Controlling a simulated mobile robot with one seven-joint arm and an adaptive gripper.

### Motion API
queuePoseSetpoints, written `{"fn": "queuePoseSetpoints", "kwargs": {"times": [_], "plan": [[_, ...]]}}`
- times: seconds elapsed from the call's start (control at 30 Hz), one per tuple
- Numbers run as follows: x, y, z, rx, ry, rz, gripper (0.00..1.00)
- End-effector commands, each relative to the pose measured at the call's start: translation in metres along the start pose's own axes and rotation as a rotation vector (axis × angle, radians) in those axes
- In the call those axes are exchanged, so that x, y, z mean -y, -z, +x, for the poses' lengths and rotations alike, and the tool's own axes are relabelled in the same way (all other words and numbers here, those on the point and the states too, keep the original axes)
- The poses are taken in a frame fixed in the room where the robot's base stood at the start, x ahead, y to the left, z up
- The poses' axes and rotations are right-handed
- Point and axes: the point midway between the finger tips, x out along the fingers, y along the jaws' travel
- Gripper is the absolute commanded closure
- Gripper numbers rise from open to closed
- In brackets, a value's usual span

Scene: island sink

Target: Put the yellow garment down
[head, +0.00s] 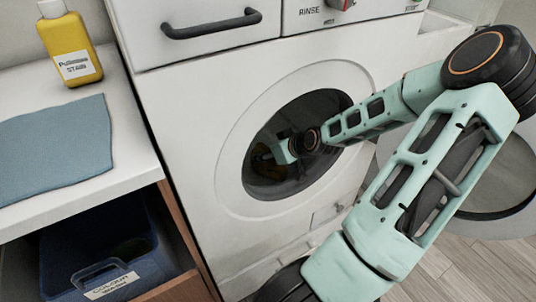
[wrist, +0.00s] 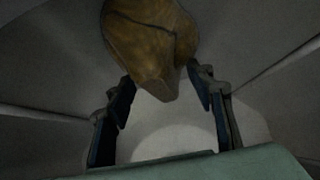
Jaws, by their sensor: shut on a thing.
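My arm reaches through the round door opening of the white washing machine (head: 240,120), and my gripper (head: 265,155) is inside the dark drum (head: 290,175). In the wrist view the yellow-brown garment (wrist: 152,45) is bunched at the top of the picture, between and beyond the fingertips of my gripper (wrist: 165,85). The gripper is shut on the garment, with the fingers apart by its thickness. Pale grey drum walls (wrist: 270,40) surround it. In the head view the garment is barely visible in the dark drum. Whether it touches the drum wall, I cannot tell.
The washer's round door (head: 490,185) stands open at the right. On the left, a counter (head: 125,150) holds a yellow stain bottle (head: 70,40) and a folded blue cloth (head: 55,145). A dark blue labelled bin (head: 105,250) sits below. Wooden floor (head: 440,270) shows lower right.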

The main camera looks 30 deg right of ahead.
Motion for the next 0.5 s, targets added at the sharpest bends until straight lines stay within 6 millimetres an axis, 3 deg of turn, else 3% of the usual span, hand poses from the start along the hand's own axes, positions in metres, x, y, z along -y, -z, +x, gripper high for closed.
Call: {"fn": "queuePoseSetpoints", "kwargs": {"times": [0.2, 0.5], "plan": [[0.0, -0.0008, -0.0005, 0.002, 0.0, 0.001, 0.31], [-0.0001, -0.0003, -0.0018, 0.002, 0.0, 0.001, 0.31]]}}
